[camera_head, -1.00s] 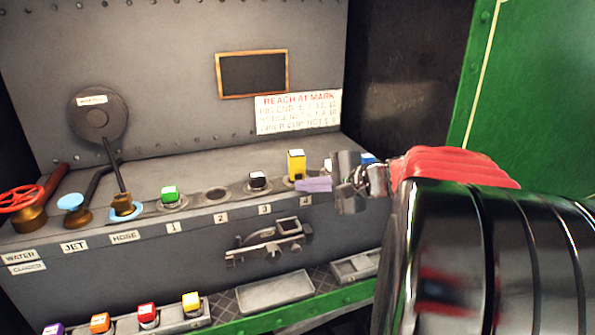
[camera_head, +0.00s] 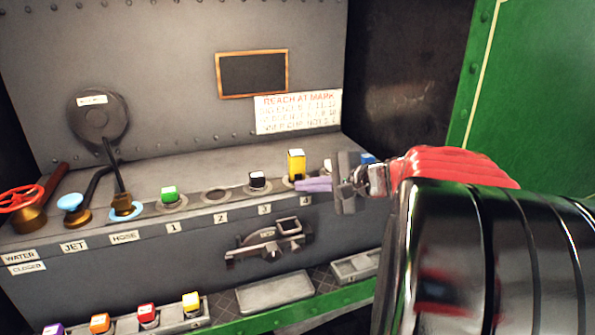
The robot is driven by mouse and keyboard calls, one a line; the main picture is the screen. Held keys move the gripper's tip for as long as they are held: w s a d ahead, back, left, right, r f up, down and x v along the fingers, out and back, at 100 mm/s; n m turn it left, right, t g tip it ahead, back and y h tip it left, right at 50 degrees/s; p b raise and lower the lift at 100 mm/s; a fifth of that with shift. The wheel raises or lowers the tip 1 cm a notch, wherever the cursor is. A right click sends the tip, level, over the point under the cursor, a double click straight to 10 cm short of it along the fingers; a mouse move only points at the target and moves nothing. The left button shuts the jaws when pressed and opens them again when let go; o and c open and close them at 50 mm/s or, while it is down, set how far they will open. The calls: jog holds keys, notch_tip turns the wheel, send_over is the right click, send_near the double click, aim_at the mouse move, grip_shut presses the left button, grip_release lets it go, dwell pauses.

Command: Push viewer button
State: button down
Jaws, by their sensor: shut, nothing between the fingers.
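My gripper (camera_head: 313,185) has pale purple fingers that are shut and empty. They point left, just in front of the tall yellow block (camera_head: 296,165) at place 4; whether they touch it I cannot tell. A metal bracket-like device (camera_head: 268,243) is on the panel front, below and left of the fingers. It may be the viewer, but no viewer label is readable.
The hole at place 2 (camera_head: 216,194) is empty. A lower tray holds several coloured blocks, including a red one (camera_head: 147,312). A green wall (camera_head: 535,100) bounds the right.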

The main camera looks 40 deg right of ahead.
jog(key=shift+w+d, duration=0.1)
jog(key=shift+w, duration=0.05)
jog(key=shift+w+d, duration=0.1)
jog(key=shift+w, duration=0.15)
jog(key=shift+w+d, duration=0.2)
jog(key=shift+w, duration=0.2)
dwell(1.1)
jog(key=shift+s, duration=0.15)
jog(key=shift+s+a, duration=0.35)
jog(key=shift+s, duration=0.3)
jog(key=s+a, duration=0.2)
jog(key=s, duration=0.3)
jog(key=shift+s+a, duration=0.25)
dwell(0.5)
jog(key=shift+s, duration=0.1)
dwell(0.4)
